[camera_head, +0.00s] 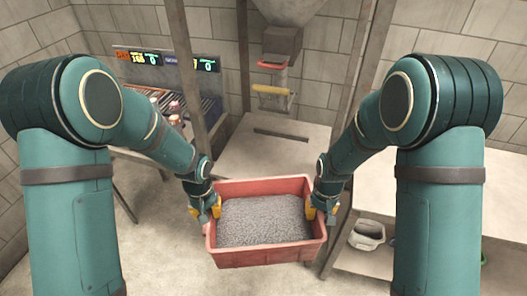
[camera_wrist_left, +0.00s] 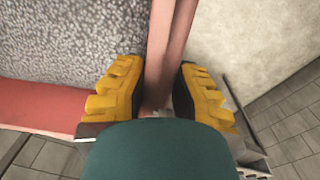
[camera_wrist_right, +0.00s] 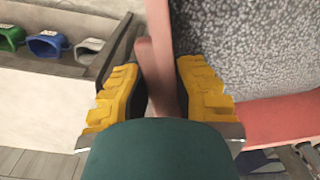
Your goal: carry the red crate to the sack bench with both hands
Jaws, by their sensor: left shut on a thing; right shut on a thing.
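The red crate (camera_head: 268,258) is held level in front of me in the head view, filled with grey granular material (camera_head: 264,220). My left gripper (camera_head: 206,210) is shut on the crate's left wall; the left wrist view shows its yellow fingers (camera_wrist_left: 158,98) on both sides of the red rim (camera_wrist_left: 168,50). My right gripper (camera_head: 319,208) is shut on the right wall, and the right wrist view shows its fingers (camera_wrist_right: 158,95) around the rim (camera_wrist_right: 161,50). The sack bench cannot be told for certain; a pale bench top (camera_head: 285,152) stands just beyond the crate under a hopper.
The metal hopper (camera_head: 283,40) has a red handle and a yellow handle below it, between upright posts. A roller rack (camera_head: 175,108) with items and lit displays (camera_head: 145,58) stands at the back left. A shelf at right holds a pale scoop (camera_head: 367,235). Floor is clear at left.

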